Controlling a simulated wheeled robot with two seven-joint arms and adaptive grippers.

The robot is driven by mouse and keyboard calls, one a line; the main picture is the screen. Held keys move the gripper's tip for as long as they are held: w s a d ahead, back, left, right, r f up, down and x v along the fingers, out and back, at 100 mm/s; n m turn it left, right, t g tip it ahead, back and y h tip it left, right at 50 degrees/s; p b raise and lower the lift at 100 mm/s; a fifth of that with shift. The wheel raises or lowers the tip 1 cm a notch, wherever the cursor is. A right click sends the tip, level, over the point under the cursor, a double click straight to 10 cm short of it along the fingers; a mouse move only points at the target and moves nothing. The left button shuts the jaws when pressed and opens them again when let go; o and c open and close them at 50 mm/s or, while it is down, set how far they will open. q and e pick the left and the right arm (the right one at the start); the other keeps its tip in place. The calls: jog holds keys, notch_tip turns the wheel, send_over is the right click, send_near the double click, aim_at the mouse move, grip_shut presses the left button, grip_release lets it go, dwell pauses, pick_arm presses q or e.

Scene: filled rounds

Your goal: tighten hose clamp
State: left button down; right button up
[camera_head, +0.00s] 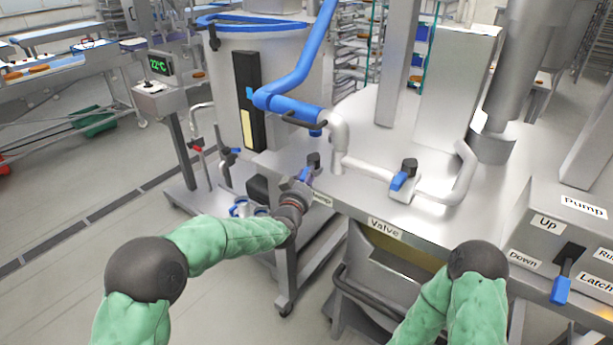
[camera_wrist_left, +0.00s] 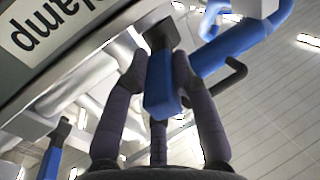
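The clamp's short blue lever (camera_head: 306,174) with its black end is on the front edge of the steel table, below the blue hose (camera_head: 290,106). My left gripper (camera_head: 297,192) is at this lever. In the wrist view its dark fingers (camera_wrist_left: 160,75) lie on both sides of the blue lever (camera_wrist_left: 160,95), with a third finger behind. Contact is unclear. My right arm is at lower right; its gripper is not visible.
A second blue lever (camera_head: 402,181) sits on the white pipe (camera_head: 365,168) above the "Valve" label (camera_head: 385,228). A control box (camera_head: 545,225) marked "Pump" stands at right. A tank (camera_head: 262,75) stands behind.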

pick_arm(q)
jog(key=shift+d+r+y, duration=0.1)
jog(key=shift+r+y, duration=0.2)
jog(key=d+n+y+p, duration=0.1)
jog(key=y, duration=0.1)
jog(key=d+n+y+p, duration=0.1)
jog(key=n+y+p, duration=0.1)
jog(key=y, duration=0.1)
jog(key=d+n+y+p, duration=0.1)
jog(key=n+y+p, duration=0.1)
jog(key=shift+d+r+y, duration=0.2)
jog(key=shift+d+y, duration=0.1)
jog(key=shift+d, duration=0.05)
jog(key=n+y, duration=0.1)
jog(key=d+n+y+p, duration=0.1)
jog(key=y, duration=0.1)
jog(key=shift+w+d, duration=0.15)
jog(key=shift+w, duration=0.05)
jog(key=shift+w+d+n+g+y+p, duration=0.15)
jog(key=shift+d+n+g+y+p, duration=0.2)
jog(key=shift+n+g+y, duration=0.3)
jog(key=shift+w+d+n+g+y+p, duration=0.15)
jog(key=shift+d+n+g+y+p, duration=0.2)
jog(key=shift+n+y, duration=0.35)
jog(key=shift+y, duration=0.25)
jog(key=c, duration=1.1)
grip_release()
jog(key=shift+w, duration=0.1)
jog(key=shift+f, duration=0.15)
